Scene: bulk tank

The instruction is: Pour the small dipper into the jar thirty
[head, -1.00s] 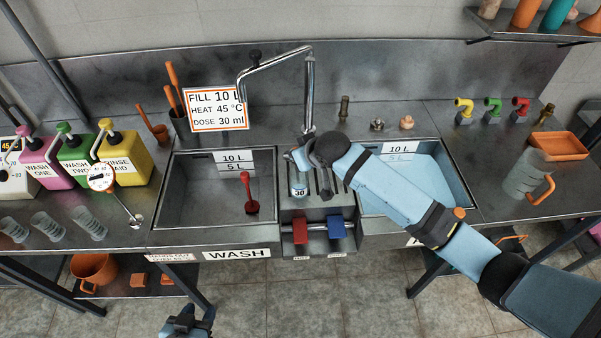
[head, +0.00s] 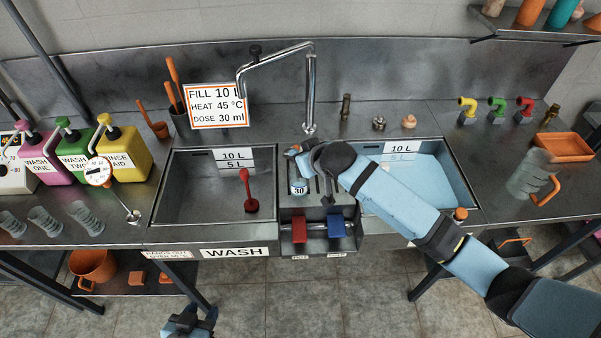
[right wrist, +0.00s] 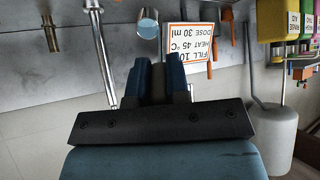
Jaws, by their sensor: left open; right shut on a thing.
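The jar marked 30 (head: 299,187) stands upright on the ledge between the two basins. My right gripper (head: 294,150) is just above and behind the jar, partly hidden by its own wrist. In the right wrist view its fingers (right wrist: 161,72) are shut on the small dipper, whose handle is mostly hidden. A small round pale cup (right wrist: 147,24), apparently the dipper's, shows beyond the fingertips. I cannot tell whether it is tilted or what it holds. My left gripper (head: 189,323) is open and empty at the bottom edge of the head view, in front of the counter.
The wash basin (head: 180,190) holds a red plug-like tool (head: 249,190). The blue-filled basin (head: 440,180) lies right, under my right arm. A tall tap (head: 310,90) rises behind the jar. Red (head: 300,228) and blue (head: 335,225) blocks sit in front. Dispensers (head: 122,155) stand left.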

